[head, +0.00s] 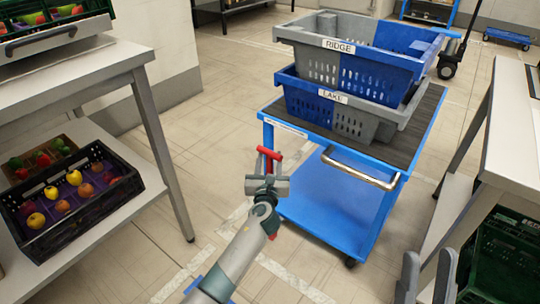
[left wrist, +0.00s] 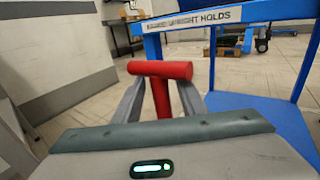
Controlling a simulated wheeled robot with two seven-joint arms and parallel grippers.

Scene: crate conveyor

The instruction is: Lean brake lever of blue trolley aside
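The blue trolley (head: 325,215) stands in the middle with a dark deck. Its brake lever (head: 269,153), a red bar on a red stem, is at its near left corner and looks roughly upright. In the left wrist view the lever (left wrist: 161,72) is T-shaped. My left gripper (head: 268,168) is at the lever, one finger on each side of the stem. Gaps seem to show beside the stem, so the fingers look open around it; the tips are partly hidden by the crossbar. My right gripper (head: 428,258) is open and empty at the bottom right.
Two stacked crates, RIDGE (head: 308,64) on LAKE (head: 303,104), stand on the trolley. A metal handle (head: 358,168) spans its near side. A shelf table (head: 165,145) with a black fruit crate (head: 112,213) is left; a white table (head: 512,140) is close right.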

